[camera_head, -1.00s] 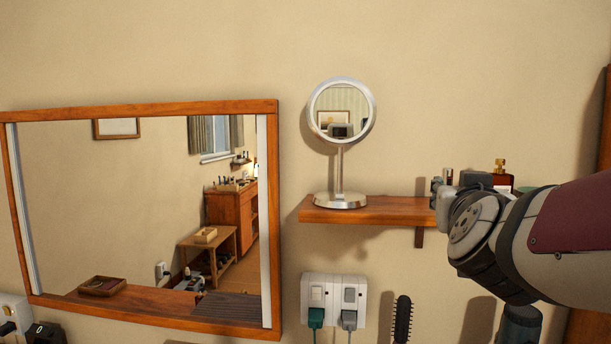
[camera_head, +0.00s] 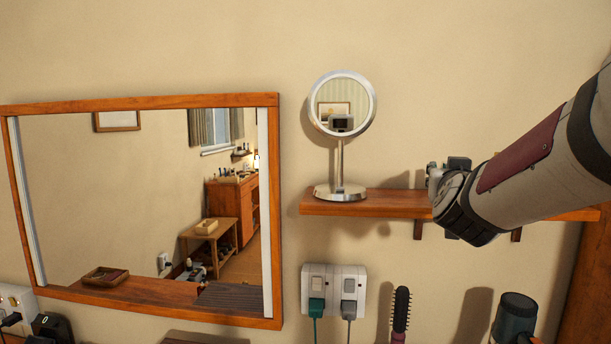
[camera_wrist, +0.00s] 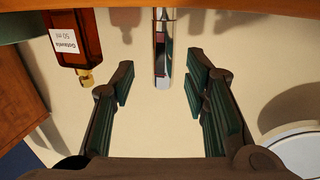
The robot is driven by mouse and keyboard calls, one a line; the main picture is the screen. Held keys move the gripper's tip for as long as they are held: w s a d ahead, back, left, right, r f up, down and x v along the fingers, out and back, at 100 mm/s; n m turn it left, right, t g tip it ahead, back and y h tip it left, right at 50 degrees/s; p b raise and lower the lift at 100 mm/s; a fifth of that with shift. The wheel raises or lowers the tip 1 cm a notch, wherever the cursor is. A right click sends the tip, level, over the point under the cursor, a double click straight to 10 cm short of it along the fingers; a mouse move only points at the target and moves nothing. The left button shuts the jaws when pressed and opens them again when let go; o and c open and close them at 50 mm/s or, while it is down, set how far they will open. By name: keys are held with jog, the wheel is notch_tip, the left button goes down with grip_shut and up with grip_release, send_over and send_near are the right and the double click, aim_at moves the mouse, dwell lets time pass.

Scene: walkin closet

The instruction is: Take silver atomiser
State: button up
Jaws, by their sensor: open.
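The silver atomiser (camera_wrist: 162,62) is a slim shiny cylinder with a dark patch. In the wrist view, which appears upside down, it extends from the shelf at the top edge of the picture. My gripper (camera_wrist: 160,82) is open, with one dark green-padded finger on each side of the atomiser's line. The atomiser's free end lies near the fingertips, and no contact shows. In the head view my gripper (camera_head: 437,178) is at the wall shelf, mostly hidden behind my wrist. The atomiser is hidden there.
An amber bottle (camera_wrist: 85,40) with a white label and gold cap stands close beside the left finger in the wrist view. The wooden shelf (camera_head: 375,207) bears a round mirror on a stand (camera_head: 340,192). A socket panel (camera_head: 334,290) and hairbrush (camera_head: 401,312) are below.

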jog(key=shift+p+x, duration=0.3)
jog(key=shift+x, duration=1.45)
jog(key=shift+a, duration=0.1)
grip_shut()
